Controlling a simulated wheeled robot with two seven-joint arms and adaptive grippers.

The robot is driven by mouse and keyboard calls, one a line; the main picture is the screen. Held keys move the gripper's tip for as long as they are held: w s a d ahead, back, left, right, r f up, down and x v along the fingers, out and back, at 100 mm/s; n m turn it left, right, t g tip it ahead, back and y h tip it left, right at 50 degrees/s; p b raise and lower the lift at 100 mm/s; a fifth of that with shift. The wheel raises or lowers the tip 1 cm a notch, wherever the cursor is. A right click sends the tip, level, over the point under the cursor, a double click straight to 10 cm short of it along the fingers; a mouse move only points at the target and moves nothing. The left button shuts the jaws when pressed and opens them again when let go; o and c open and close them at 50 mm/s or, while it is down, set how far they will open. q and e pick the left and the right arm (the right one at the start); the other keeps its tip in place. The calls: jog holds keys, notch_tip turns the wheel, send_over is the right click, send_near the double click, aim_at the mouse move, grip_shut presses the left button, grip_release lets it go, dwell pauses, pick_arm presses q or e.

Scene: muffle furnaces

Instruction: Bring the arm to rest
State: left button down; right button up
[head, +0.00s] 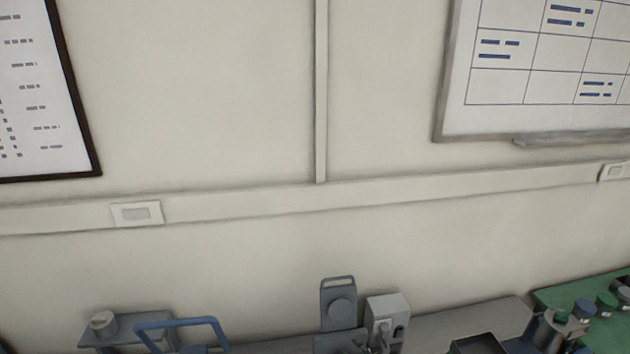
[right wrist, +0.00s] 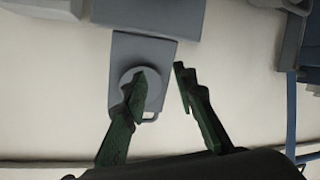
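My right gripper (right wrist: 160,76) shows in the right wrist view with its two dark green fingers apart and nothing between the tips. Its left finger overlaps a grey plate with a round disc (right wrist: 158,47) and a small loop at one end; I cannot tell whether they touch. What looks like the same grey plate (head: 338,290) stands at the bottom middle of the head view. I cannot clearly make out the right gripper in the head view. My left gripper is not in view.
Along the bottom of the head view are a blue handle frame (head: 182,323), a light grey box (head: 388,308), a dark tray (head: 478,344) and a green mat (head: 590,290) with several round-topped items. A whiteboard (head: 500,113) hangs on the otherwise mostly bare wall.

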jog(key=s+d+f+m+g+h, duration=0.2)
jog(key=s+d+f+m+h, duration=0.15)
jog(key=s+d, duration=0.45)
jog(key=s+d+f+m+g+h, duration=0.25)
jog(key=s+d+f, duration=0.35)
jog(key=s, duration=0.4)
jog(key=s+d+f+m+g, duration=0.15)
jog(key=s+d, duration=0.35)
jog(key=s, duration=0.6)
jog(key=s+d+m+g, duration=0.25)
jog(key=s+d, duration=0.25)
jog(key=s, duration=0.5)
notch_tip(320, 180, down, 40)
jog(key=s+a+n+g+b, duration=0.2)
jog(key=s+b, duration=0.1)
jog(key=b, duration=0.6)
jog(key=s+f+g+b, duration=0.1)
jog(key=s+f+b, duration=0.2)
jog(key=s+f, duration=0.6)
jog(key=s+f+b, duration=0.4)
jog(key=s+f, duration=0.5)
jog(key=f, duration=0.6)
jog(key=shift+s+d+g, duration=0.15)
jog(key=shift+s+g, duration=0.2)
jog(key=shift+s, duration=0.05)
